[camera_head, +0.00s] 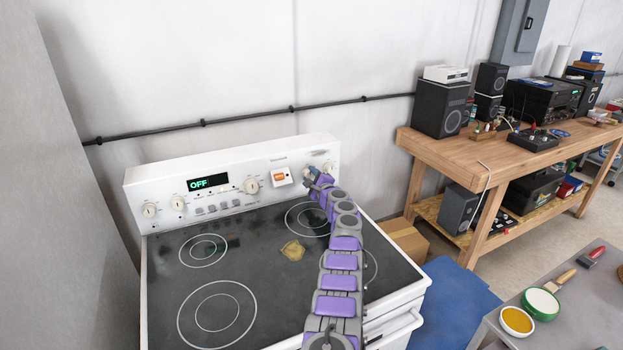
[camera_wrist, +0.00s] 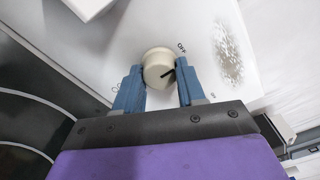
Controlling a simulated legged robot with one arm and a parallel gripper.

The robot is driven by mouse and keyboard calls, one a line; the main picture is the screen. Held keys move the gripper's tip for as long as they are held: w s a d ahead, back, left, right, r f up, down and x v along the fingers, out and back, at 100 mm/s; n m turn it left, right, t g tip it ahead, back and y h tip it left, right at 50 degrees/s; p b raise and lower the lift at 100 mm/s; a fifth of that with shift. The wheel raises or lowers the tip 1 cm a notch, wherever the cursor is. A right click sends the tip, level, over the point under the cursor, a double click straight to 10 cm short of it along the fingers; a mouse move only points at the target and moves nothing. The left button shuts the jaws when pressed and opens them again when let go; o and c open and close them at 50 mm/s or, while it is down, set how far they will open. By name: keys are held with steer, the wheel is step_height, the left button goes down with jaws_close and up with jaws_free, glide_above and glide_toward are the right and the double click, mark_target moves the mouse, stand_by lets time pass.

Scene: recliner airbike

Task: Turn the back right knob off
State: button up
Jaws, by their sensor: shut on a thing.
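The stove (camera_head: 235,260) is white with a black glass top and a back control panel (camera_head: 222,196). In the wrist view a cream knob (camera_wrist: 158,68) with a dark pointer line sits on the white panel. The pointer line aims up and right, toward printed letters that look like "OFF". My gripper (camera_wrist: 160,80) has its blue fingers on either side of this knob, shut on it. In the head view my gripper (camera_head: 314,176) reaches the right end of the panel and hides that knob. The panel's display (camera_head: 207,182) reads "OFF" in green.
Other knobs (camera_head: 150,210) sit along the panel, and an orange switch (camera_head: 281,177) is left of my gripper. A wooden workbench (camera_head: 450,147) with speakers stands to the right. A grey table (camera_head: 575,310) with paint cans is at the lower right.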

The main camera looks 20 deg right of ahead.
steer(key=shift+f, duration=0.2)
stand_by(0.4)
steer(key=o, duration=1.1)
steer(key=shift+a+r, duration=0.1)
steer(key=shift+c, duration=0.2)
